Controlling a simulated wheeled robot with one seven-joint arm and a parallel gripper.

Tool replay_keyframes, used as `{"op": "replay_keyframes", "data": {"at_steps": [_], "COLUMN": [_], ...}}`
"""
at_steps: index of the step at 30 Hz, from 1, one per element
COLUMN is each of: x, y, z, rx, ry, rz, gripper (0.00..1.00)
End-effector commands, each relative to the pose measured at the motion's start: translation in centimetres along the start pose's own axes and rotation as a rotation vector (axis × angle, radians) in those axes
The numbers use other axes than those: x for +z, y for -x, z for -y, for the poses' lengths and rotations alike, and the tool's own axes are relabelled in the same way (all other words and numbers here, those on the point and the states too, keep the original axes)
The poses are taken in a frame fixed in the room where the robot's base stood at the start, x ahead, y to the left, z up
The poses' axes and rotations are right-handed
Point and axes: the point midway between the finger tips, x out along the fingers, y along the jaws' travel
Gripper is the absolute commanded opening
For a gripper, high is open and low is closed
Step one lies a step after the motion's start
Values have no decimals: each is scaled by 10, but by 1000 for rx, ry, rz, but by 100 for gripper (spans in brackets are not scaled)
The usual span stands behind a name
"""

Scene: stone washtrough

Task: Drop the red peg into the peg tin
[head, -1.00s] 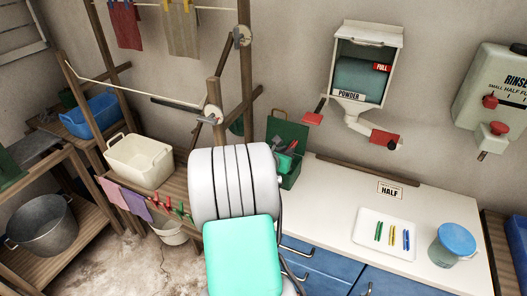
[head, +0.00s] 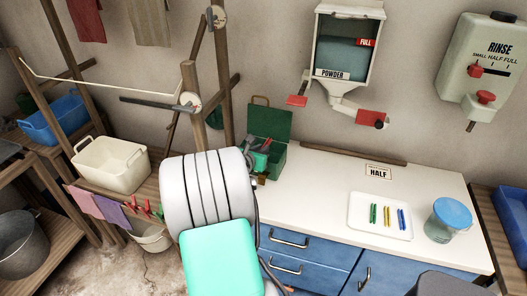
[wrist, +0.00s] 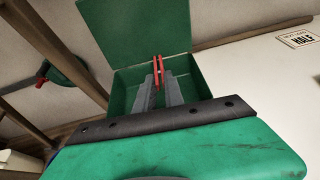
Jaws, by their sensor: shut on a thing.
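The peg tin is a green box with its lid standing open, at the back left of the white counter (head: 279,165). In the wrist view its lid (wrist: 135,30) rises behind and its box wall (wrist: 205,77) surrounds the fingertips in the picture. My gripper (wrist: 159,85) has its two grey fingers shut on the red peg (wrist: 158,66), which stands up between the tips. The peg appears over the tin's opening; how deep it is cannot be told. In the head view my arm hides part of the tin's left side.
A white tray (head: 358,222) with green, yellow and blue pegs lies on the counter (head: 320,190), beside a blue-lidded jar (head: 449,218). A powder dispenser (head: 345,50) and a rinse dispenser (head: 490,65) hang on the wall.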

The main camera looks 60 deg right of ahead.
Motion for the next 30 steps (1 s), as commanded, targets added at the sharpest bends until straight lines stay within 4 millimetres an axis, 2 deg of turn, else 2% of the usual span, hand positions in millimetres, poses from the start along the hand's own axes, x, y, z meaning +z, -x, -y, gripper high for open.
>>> {"op": "replay_keyframes", "data": {"at_steps": [2, 3, 11, 20, 23, 30], "x": [1, 1, 1, 1, 1, 1], "y": [0, 0, 0, 3, 17, 65], "z": [0, 0, 1, 0, -1, -1], "rx": [-1, -1, -2, -1, 2, 3], "ry": [0, 0, 0, 0, 1, 0], "rz": [0, 0, 0, 0, 0, 0], "gripper": [0, 16, 38, 38, 38, 38]}}
